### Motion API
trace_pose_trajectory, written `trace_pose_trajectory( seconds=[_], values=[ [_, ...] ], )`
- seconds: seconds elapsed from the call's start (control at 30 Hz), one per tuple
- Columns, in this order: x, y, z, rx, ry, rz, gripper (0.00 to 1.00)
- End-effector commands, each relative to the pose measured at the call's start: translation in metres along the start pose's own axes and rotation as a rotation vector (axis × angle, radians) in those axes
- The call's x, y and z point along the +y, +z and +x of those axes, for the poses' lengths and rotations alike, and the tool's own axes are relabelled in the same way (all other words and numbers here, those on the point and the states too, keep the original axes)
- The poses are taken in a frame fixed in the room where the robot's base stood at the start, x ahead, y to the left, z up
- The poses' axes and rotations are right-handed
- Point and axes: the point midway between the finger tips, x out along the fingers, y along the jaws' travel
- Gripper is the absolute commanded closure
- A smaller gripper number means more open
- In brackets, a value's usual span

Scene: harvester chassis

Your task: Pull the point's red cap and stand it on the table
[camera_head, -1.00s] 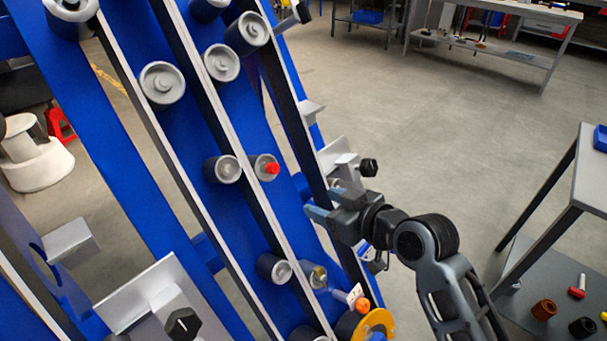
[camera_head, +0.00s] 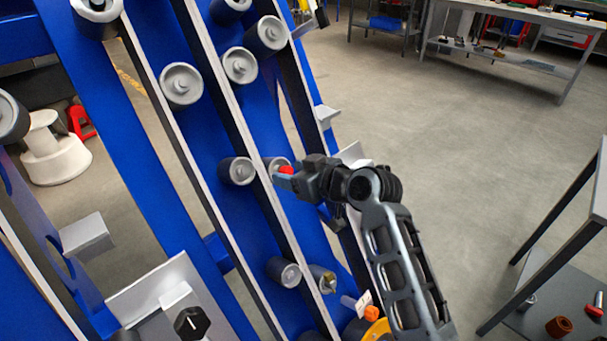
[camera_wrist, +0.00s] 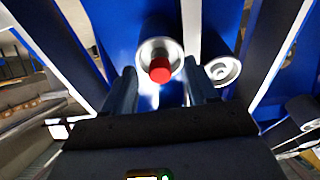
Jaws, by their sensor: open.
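The red cap (camera_head: 286,170) sits on a grey round point (camera_head: 271,162) on the blue chassis (camera_head: 227,120). In the wrist view the fingers (camera_wrist: 157,90) are open, one on each side below the cap, with nothing held. I cannot tell whether a finger touches the cap. The table (camera_head: 596,205) stands at the right edge, partly out of view.
Several other grey round points, one (camera_head: 237,171) close to the left of the capped one, stick out of the chassis. Pale metal rails (camera_head: 205,95) run between them. An orange cap (camera_head: 372,313) is lower down. Open floor (camera_head: 455,150) lies between chassis and table.

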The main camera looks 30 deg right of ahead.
Motion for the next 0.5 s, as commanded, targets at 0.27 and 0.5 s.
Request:
trace_pose_trajectory(
  seconds=[0.27, 0.5],
  values=[
    [0.0000, 0.0002, 0.0053, 0.000, 0.001, 0.000, 0.42],
    [-0.0001, 0.0002, 0.0051, 0.000, 0.001, 0.000, 0.57]
  ],
)
